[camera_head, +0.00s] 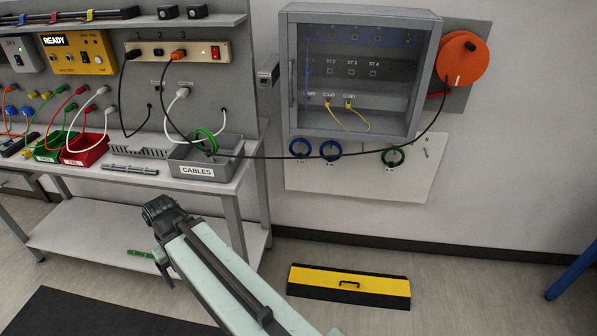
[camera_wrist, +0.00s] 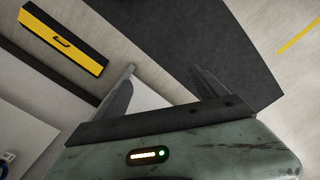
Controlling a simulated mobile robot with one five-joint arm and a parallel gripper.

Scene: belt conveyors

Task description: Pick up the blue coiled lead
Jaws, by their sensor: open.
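A small blue patch at the lower left edge of the wrist view may be part of one, but too little shows to tell. My gripper (camera_wrist: 162,68) is open and empty, its two fingers apart over the floor. In the head view my arm reaches up from the bottom, its end low in front of the bench, apart from and below left of the blue coils; the fingertips are unclear there.
A green coil (camera_head: 393,156) hangs right of the blue ones. A black cable from the orange reel (camera_head: 462,60) passes by the coils to the bench. The grey CABLES bin (camera_head: 203,170) holds a green coil. A yellow-black box (camera_head: 348,287) lies on the floor below.

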